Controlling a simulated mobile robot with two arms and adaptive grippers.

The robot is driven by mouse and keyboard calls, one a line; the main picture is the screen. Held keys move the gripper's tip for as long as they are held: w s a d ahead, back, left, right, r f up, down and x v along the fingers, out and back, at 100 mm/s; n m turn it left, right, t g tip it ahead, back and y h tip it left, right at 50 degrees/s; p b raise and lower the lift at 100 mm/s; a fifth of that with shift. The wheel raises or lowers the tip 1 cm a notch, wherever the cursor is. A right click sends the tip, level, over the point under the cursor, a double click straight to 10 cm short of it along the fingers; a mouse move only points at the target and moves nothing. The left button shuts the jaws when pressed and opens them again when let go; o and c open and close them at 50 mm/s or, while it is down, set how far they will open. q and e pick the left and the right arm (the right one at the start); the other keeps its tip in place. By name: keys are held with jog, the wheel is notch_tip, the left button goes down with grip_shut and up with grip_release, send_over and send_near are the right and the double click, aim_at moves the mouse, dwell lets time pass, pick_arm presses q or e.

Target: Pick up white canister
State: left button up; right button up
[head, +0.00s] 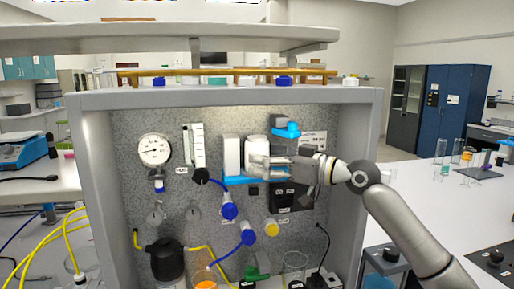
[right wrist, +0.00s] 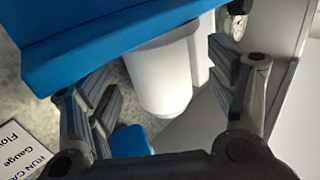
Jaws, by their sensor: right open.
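The white canister (head: 257,144) stands upright on a blue shelf (head: 236,181) on the back panel of the rig. In the right wrist view the canister (right wrist: 160,82) is a smooth white cylinder lying in the gap between the open fingers, with clear room on both sides. My right gripper (head: 270,168) reaches in from the right and hides the lower part of the canister in the head view. In the right wrist view the gripper (right wrist: 160,70) is open and empty. My left gripper is not in view.
A white upright block (head: 232,155) stands just left of the canister. A blue-topped fitting (head: 288,130) and a black box (head: 290,195) are close to my right gripper. A gauge (head: 155,150), flowmeter (head: 195,146) and blue valves hang left and below. Grey cabinet walls enclose the panel.

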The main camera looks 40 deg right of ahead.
jog(key=shift+x, duration=0.9)
jog(key=shift+d, duration=0.1)
jog(key=shift+c, duration=0.3)
jog(key=c, duration=1.2)
